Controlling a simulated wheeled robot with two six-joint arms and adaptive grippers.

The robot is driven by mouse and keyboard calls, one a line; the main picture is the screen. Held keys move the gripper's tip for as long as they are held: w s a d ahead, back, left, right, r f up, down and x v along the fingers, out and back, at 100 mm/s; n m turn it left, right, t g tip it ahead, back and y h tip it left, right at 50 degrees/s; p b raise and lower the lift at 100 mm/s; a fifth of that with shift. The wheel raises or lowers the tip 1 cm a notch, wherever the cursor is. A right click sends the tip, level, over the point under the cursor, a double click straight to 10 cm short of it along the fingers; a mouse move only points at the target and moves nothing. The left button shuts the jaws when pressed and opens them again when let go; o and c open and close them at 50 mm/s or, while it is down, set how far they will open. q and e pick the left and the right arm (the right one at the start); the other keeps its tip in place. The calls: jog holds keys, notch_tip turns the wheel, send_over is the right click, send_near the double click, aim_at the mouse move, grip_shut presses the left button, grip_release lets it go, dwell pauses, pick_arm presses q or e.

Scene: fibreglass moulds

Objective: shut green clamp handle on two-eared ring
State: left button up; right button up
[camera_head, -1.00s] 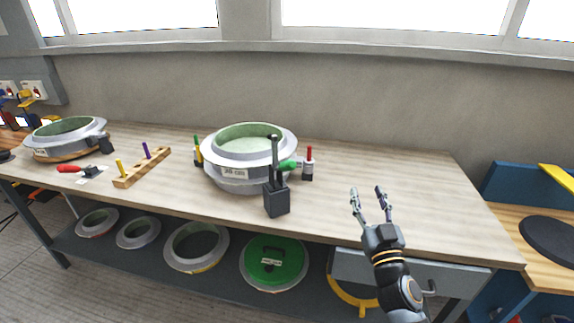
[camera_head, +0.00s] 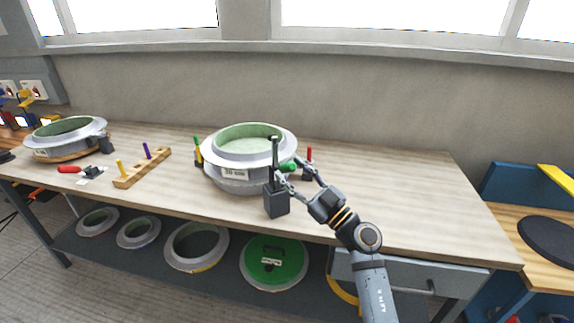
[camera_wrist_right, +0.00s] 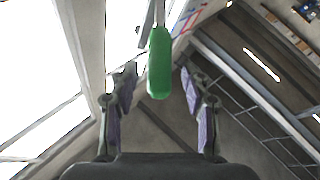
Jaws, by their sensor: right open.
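The two-eared ring (camera_head: 236,184) is a grey mould with a pale green inside, in the middle of the bench. A dark clamp (camera_head: 277,204) stands at its front right, with a dark upright bar. Its green handle (camera_head: 286,168) sticks out to the right, partly covered by my fingers. My right gripper (camera_head: 291,172) is open at the handle. In the right wrist view the green handle (camera_wrist_right: 160,65) lies between the spread fingers (camera_wrist_right: 158,88), with a gap on both sides. My left gripper is not in view.
A red-handled peg (camera_head: 309,158) stands close behind my right gripper. Green and yellow pegs stand at the ring's left. A wooden rack (camera_head: 141,168), a red-handled clamp (camera_head: 78,169) and another ring (camera_head: 60,149) lie farther left. The bench's right part is clear.

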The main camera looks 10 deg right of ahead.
jog(key=shift+x, duration=1.2)
jog(key=shift+c, duration=0.3)
grip_shut()
